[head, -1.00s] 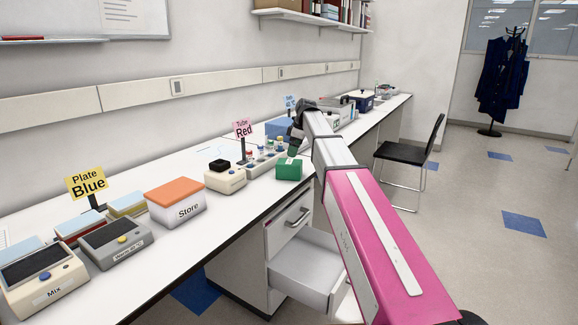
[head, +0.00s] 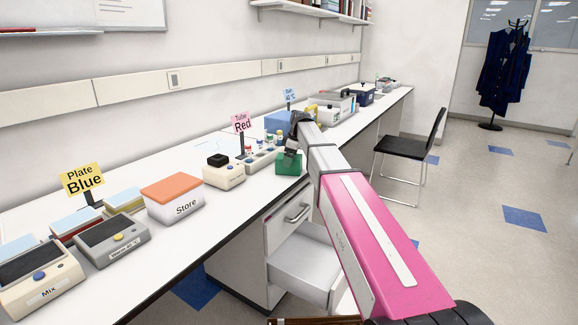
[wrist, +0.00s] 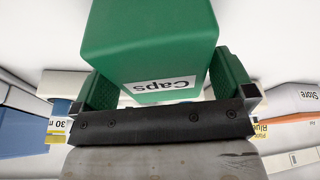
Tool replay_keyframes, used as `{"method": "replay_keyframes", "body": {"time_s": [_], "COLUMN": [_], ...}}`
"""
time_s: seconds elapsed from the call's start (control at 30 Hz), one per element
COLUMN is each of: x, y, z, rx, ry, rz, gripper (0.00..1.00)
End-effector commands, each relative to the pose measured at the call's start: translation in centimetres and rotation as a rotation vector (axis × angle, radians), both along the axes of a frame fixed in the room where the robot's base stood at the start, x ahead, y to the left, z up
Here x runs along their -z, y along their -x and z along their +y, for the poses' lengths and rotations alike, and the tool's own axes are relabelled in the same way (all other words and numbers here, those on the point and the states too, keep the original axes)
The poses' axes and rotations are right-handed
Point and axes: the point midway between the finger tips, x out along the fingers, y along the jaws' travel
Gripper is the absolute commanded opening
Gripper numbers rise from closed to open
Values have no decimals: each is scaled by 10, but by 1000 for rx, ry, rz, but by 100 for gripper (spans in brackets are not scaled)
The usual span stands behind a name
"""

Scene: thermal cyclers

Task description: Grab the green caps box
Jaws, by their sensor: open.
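The green caps box (head: 288,165) stands near the front edge of the long bench in the head view. In the wrist view, the box (wrist: 150,35) fills the upper middle, with its white "Caps" label upside down. My gripper (head: 291,150) is at the box's top in the head view. In the wrist view, my gripper (wrist: 168,92) is open, with one dark green-padded finger at each side of the box's labelled end. I cannot tell whether either finger touches the box.
Tube racks (head: 262,158) and a small beige device (head: 223,172) stand left of the box. The Store box (head: 173,197) is farther left. An open drawer (head: 303,272) juts out below the bench. A chair (head: 409,155) stands to the right.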

Motion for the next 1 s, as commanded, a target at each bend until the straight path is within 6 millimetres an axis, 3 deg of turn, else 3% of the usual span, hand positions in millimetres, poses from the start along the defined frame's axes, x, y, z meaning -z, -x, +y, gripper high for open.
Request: {"method": "replay_keyframes", "body": {"time_s": [0.2, 0.87, 0.9, 1.0], "x": [23, 26, 26, 26], "y": [-1, -1, -1, -1], "z": [6, 6, 6, 6], "rx": [0, 0, 0, 0], "ry": [0, 0, 0, 0], "rz": [0, 0, 0, 0], "gripper": [100, 100, 94, 61]}}
